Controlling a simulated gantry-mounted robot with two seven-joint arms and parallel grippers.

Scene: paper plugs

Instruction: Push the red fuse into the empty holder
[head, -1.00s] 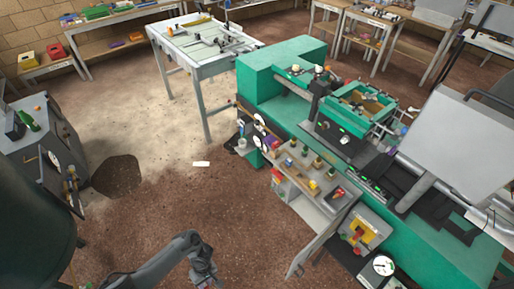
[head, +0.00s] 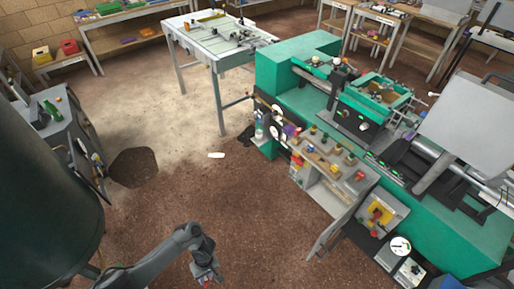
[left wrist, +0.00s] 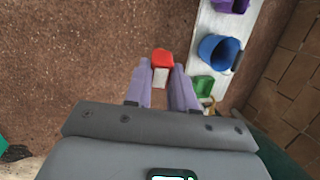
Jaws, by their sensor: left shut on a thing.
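My left gripper (head: 206,275) is low in the head view, above the brown floor, well to the left of the green machine. In the left wrist view its two purple fingers (left wrist: 161,78) are shut on the red fuse (left wrist: 163,57). The fuse has a red cap and a pale body, and its cap sticks out past the fingertips. The empty holder is too small to make out. My right gripper is in neither view.
A green machine (head: 440,215) stands at the right, with a grey shelf of several small coloured parts (head: 322,150) and an open cabinet door (head: 328,235). In the left wrist view a blue bin (left wrist: 217,50) stands on a white shelf. The floor (head: 240,215) between is clear.

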